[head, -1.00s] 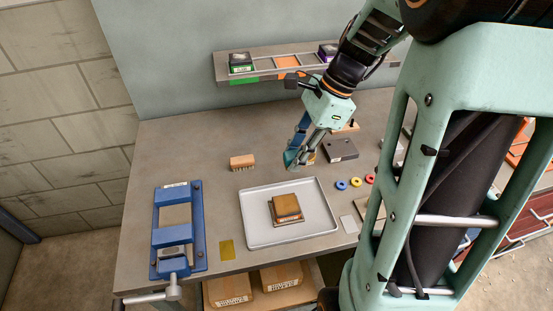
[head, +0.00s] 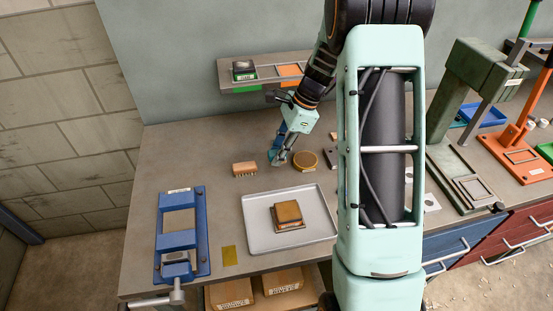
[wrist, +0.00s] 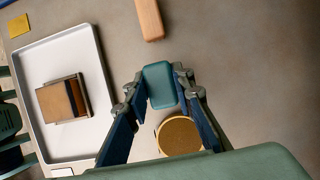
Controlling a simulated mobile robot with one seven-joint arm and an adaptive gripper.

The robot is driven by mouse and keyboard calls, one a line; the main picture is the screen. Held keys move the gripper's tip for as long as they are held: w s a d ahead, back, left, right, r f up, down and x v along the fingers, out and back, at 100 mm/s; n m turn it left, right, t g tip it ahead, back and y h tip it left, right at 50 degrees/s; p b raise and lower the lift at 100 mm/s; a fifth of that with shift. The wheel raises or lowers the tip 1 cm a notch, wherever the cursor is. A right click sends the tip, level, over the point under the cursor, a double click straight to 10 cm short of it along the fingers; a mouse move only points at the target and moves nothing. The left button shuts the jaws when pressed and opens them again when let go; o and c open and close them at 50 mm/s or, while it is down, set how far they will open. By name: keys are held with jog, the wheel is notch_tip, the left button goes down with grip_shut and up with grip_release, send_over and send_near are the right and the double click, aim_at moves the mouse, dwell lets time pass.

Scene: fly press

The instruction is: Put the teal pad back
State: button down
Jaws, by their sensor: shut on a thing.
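My gripper (wrist: 158,86) is shut on the teal pad (wrist: 160,88), a small rounded block held between its two fingertips in the wrist view. In the head view my gripper (head: 278,157) is low over the bench, between the wooden brush and the round brass-topped tin. From these views I cannot tell whether the pad touches the bench. The back shelf (head: 236,86) shows a dark block in a green slot (head: 244,75) and an orange slot (head: 290,71) that looks empty. The shelf's right part is hidden behind my arm.
The brass-topped tin (head: 306,160) stands close right of my gripper. The wooden brush (head: 244,169) lies to the left. A grey tray (head: 258,236) holding a brown stacked block (head: 288,212) is in front. A blue fixture (head: 180,240) stands at the left.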

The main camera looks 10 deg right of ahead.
jog(key=shift+w+f, duration=0.2)
jog(key=shift+f, duration=1.6)
jog(key=shift+f, duration=0.25)
jog(key=c, duration=1.7)
grip_release()
jog(key=shift+r, duration=0.1)
jog(key=shift+o, duration=0.2)
jog(key=v, duration=1.2)
jog(key=shift+r, duration=0.2)
